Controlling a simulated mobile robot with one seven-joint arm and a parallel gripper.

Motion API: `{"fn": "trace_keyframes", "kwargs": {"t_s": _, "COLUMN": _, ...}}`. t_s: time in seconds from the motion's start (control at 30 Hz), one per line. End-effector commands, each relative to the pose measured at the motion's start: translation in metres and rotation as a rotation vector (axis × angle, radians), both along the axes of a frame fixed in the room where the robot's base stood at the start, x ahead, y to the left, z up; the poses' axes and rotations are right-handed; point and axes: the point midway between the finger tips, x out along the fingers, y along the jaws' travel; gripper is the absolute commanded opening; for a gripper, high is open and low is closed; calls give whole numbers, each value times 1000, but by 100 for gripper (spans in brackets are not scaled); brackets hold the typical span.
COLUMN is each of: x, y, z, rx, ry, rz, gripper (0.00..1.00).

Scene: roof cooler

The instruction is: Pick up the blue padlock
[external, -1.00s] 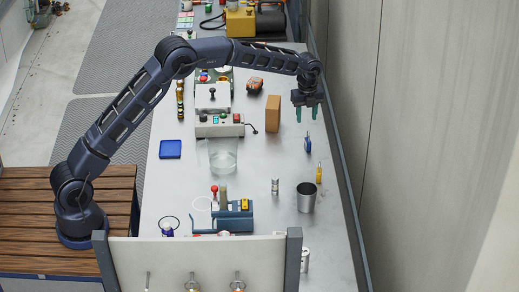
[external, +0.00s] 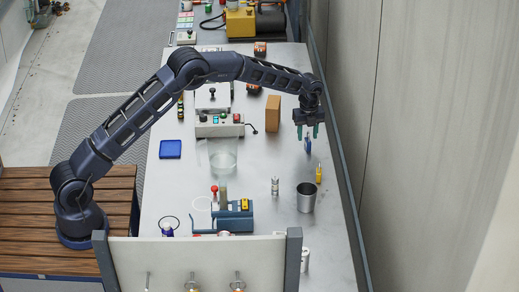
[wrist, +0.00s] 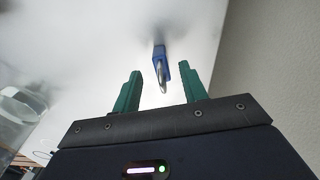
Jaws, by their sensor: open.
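The blue padlock (external: 308,146) is on the grey metal table (external: 265,185), towards its right edge. In the wrist view the padlock (wrist: 160,58) shows its blue body with the silver shackle pointing towards me, between the lines of my two green fingers and beyond their tips. My gripper (external: 308,131) hangs above the padlock in the external view, and its fingers partly cover the padlock's top there. In the wrist view my gripper (wrist: 160,75) is open, with nothing between its fingers.
A yellow padlock-like item (external: 318,174) and a metal cup (external: 306,197) stand nearer the camera. A brown box (external: 273,113) stands to the left of my gripper. A clear container (external: 222,154) is mid-table. A wall runs along the right side.

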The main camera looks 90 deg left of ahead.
Motion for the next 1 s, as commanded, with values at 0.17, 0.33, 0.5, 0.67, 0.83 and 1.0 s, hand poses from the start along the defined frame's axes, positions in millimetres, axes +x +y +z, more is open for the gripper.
{"fn": "trace_keyframes", "kwargs": {"t_s": 0.17, "x": 2, "y": -2, "z": -26, "rx": -1, "ry": 1, "rz": -1, "gripper": 43}}
{"fn": "trace_keyframes", "kwargs": {"t_s": 0.33, "x": 2, "y": -1, "z": -39, "rx": 0, "ry": 0, "rz": -1, "gripper": 43}}
{"fn": "trace_keyframes", "kwargs": {"t_s": 0.5, "x": 2, "y": -1, "z": -38, "rx": 0, "ry": -1, "rz": -1, "gripper": 43}}
{"fn": "trace_keyframes", "kwargs": {"t_s": 0.67, "x": 2, "y": -1, "z": -38, "rx": 0, "ry": 0, "rz": -1, "gripper": 13}}
{"fn": "trace_keyframes", "kwargs": {"t_s": 0.83, "x": 3, "y": -1, "z": -38, "rx": 0, "ry": -1, "rz": 0, "gripper": 0}}
{"fn": "trace_keyframes", "kwargs": {"t_s": 1.0, "x": 3, "y": -1, "z": -38, "rx": 0, "ry": -1, "rz": 0, "gripper": 0}}
